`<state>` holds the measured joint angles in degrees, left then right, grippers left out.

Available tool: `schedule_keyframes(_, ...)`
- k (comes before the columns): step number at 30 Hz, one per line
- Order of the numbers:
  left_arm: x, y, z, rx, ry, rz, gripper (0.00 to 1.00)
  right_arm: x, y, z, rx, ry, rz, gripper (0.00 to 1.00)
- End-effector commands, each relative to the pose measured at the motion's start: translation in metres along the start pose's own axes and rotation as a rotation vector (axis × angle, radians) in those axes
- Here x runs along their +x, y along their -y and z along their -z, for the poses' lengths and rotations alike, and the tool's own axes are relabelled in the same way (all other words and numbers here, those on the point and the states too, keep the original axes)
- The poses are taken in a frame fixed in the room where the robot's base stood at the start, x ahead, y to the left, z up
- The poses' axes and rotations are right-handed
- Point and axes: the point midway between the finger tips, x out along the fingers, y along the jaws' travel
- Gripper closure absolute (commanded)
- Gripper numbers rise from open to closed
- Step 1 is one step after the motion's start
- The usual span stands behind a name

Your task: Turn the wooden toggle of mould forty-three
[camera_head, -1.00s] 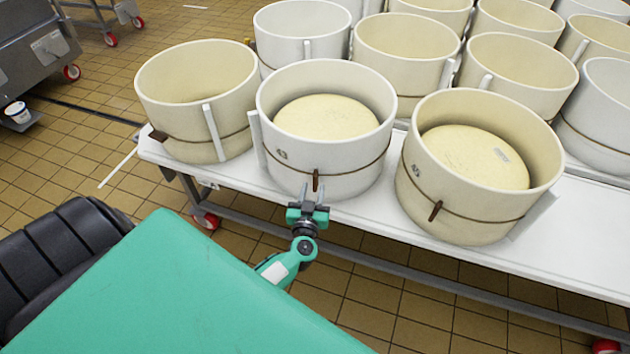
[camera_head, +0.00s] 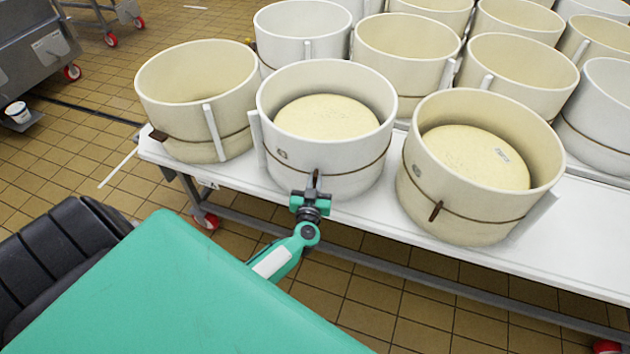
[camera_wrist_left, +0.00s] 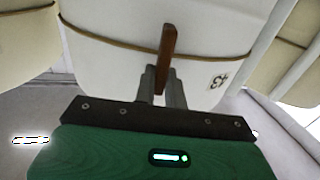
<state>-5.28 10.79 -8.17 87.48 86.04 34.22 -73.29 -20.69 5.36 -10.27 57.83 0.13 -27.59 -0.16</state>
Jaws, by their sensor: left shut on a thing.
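Mould forty-three (camera_head: 335,181) is a white round mould holding a pale cheese, at the front edge of the white table. Its number shows upside down in the left wrist view (camera_wrist_left: 218,80). A brown cord circles it, with the wooden toggle (camera_wrist_left: 168,45) upright on its front. My left gripper (camera_wrist_left: 161,88) is shut on the toggle's end, one finger on each side. In the head view my left gripper (camera_head: 313,188) is in front of the mould and partly hides the toggle. My right gripper is not in view.
A cream mould with a cheese and its own toggle (camera_head: 436,211) stands close on the right. An empty cream mould (camera_head: 190,135) stands on the left. Several more moulds fill the table behind. The white table (camera_head: 560,240) is bare at the front right.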

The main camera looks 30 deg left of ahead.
Motion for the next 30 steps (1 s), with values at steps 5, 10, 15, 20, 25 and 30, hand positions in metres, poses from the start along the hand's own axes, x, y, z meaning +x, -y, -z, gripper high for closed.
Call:
schedule_keyframes(5,0.0,0.0,0.0,-0.02,0.001,0.001,1.0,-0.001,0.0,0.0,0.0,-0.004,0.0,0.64)
schedule_keyframes(10,0.0,0.002,0.0,-0.088,0.003,0.003,1.0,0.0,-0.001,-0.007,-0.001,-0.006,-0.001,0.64)
schedule_keyframes(15,-0.001,0.004,0.0,-0.208,0.004,0.002,1.0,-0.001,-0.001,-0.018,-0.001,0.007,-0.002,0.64)
schedule_keyframes(20,-0.001,0.006,-0.002,-0.354,0.004,0.003,1.0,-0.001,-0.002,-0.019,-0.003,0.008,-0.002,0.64)
schedule_keyframes(25,-0.001,0.009,-0.004,-0.517,0.004,0.003,1.0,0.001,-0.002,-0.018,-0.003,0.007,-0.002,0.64)
schedule_keyframes(30,-0.001,0.012,-0.006,-0.678,0.003,0.003,1.0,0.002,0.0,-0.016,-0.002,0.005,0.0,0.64)
